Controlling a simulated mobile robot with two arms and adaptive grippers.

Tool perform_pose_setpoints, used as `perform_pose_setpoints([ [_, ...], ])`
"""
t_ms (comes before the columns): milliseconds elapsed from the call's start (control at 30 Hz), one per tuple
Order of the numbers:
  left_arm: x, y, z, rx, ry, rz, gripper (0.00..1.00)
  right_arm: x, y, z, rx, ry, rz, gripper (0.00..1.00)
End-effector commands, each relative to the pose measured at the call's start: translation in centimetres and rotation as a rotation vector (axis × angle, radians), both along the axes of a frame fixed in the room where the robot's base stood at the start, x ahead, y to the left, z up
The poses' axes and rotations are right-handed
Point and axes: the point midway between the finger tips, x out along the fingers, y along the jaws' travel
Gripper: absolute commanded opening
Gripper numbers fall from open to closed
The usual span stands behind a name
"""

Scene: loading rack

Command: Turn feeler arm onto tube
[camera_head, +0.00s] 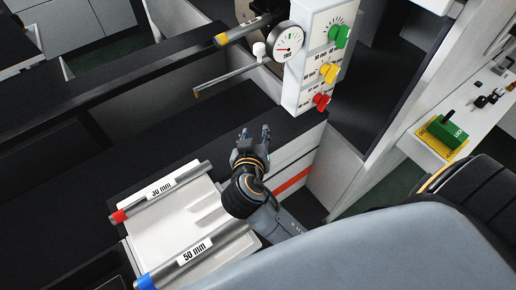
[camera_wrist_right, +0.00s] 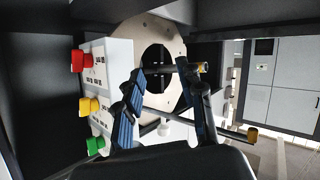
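The feeler arm (camera_head: 225,80) is a thin grey rod with a brownish tip and a white knob (camera_head: 259,48) at its base, below the dial gauge (camera_head: 286,42). It points left, apart from the yellow-ended tube (camera_head: 243,32) mounted above it. In the right wrist view the feeler arm (camera_wrist_right: 225,130) and the tube (camera_wrist_right: 185,68) stick out to the right, partly behind my fingers. My right gripper (camera_head: 255,132) is open and empty, in front of and below the feeler arm; its fingers also show in the wrist view (camera_wrist_right: 166,78). My left gripper is out of view.
A white control box (camera_head: 306,62) with green, yellow and red knobs stands right of the gauge. A white tray (camera_head: 180,215) holds a red-ended 30 mm tube (camera_head: 165,192) and a blue-ended 50 mm tube (camera_head: 195,252).

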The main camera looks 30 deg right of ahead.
Motion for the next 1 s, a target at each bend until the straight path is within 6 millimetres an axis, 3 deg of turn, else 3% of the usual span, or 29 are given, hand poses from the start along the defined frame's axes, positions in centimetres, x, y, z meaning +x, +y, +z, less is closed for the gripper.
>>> perform_pose_setpoints([
  [100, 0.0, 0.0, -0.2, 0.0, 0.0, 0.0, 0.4, -0.5, -0.1, -2.1, 0.005, 0.064, 0.022, 0.38],
  [300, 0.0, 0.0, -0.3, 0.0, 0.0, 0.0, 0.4, -1.0, -0.2, -4.2, 0.014, 0.132, 0.048, 0.38],
  [700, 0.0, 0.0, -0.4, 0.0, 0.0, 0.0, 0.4, -1.2, -0.2, -4.8, 0.016, 0.153, 0.057, 0.38],
  [900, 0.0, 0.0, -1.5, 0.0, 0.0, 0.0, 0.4, -1.0, -0.4, -5.8, 0.042, 0.132, 0.112, 0.0],
  [1000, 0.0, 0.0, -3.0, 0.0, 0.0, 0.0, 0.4, -0.7, -0.8, -6.6, 0.084, 0.075, 0.211, 0.0],
])
